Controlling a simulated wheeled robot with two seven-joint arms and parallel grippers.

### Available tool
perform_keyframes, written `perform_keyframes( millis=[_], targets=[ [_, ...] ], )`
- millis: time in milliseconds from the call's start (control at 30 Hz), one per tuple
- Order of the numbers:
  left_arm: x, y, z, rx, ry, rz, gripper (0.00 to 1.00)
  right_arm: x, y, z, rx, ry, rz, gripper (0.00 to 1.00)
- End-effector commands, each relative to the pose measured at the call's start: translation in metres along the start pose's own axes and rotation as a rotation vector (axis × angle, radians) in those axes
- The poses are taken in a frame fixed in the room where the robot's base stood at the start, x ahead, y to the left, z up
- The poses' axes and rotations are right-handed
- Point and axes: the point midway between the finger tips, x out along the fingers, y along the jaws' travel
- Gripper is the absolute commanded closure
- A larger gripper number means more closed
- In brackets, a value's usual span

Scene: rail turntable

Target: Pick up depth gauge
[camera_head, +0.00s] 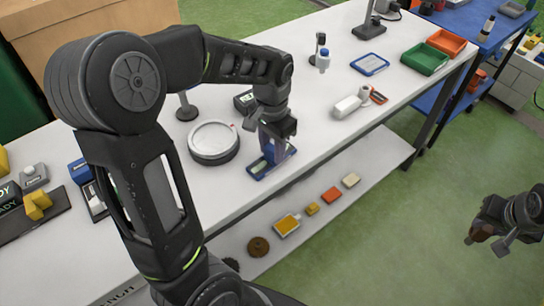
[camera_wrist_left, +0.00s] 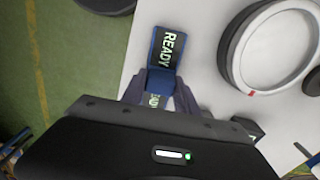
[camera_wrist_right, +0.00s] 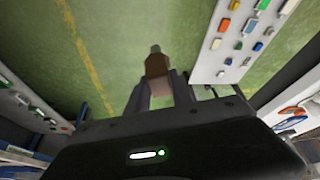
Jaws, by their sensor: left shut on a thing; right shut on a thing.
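My left gripper (camera_head: 272,138) is over the white table near its front edge, shut on a blue piece (camera_head: 263,168). In the left wrist view this blue piece (camera_wrist_left: 165,50) has a dark face reading READY, and part of it is between the fingers. I cannot tell whether it touches the table. My right gripper (camera_head: 482,228) is out over the green floor at the right, shut on a brown block with a grey tip (camera_wrist_right: 156,65). I cannot tell for certain which thing is the depth gauge.
A round white-topped dial (camera_head: 214,140) lies just left of my left gripper. A dark box (camera_head: 244,102) is behind it. A lower shelf (camera_head: 365,162) holds several small parts.

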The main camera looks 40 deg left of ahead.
Motion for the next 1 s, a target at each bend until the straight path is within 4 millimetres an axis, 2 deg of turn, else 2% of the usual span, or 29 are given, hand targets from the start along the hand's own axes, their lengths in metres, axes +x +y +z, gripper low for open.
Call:
perform_keyframes(
  millis=[267, 433, 567, 800, 1000],
  targets=[
    [-0.001, 0.0, 0.0, 0.0, 0.001, 0.0, 1.0, 0.0, 0.0, -0.001, 0.0, 0.001, 0.0, 1.0],
    [-0.01, 0.0, -0.001, 0.0, 0.004, -0.001, 1.0, 0.001, 0.0, 0.0, 0.0, 0.001, 0.0, 1.0],
    [-0.03, 0.0, -0.001, 0.0, 0.007, -0.001, 1.0, 0.002, 0.0, 0.001, 0.0, 0.001, 0.0, 1.0],
    [-0.077, 0.0, -0.001, 0.0, 0.006, -0.001, 1.0, 0.005, 0.0, 0.002, 0.0, 0.001, 0.0, 1.0],
    [-0.099, 0.0, -0.001, 0.0, 0.002, 0.0, 1.0, 0.006, 0.0, 0.002, 0.0, 0.001, 0.0, 1.0]
  ],
)
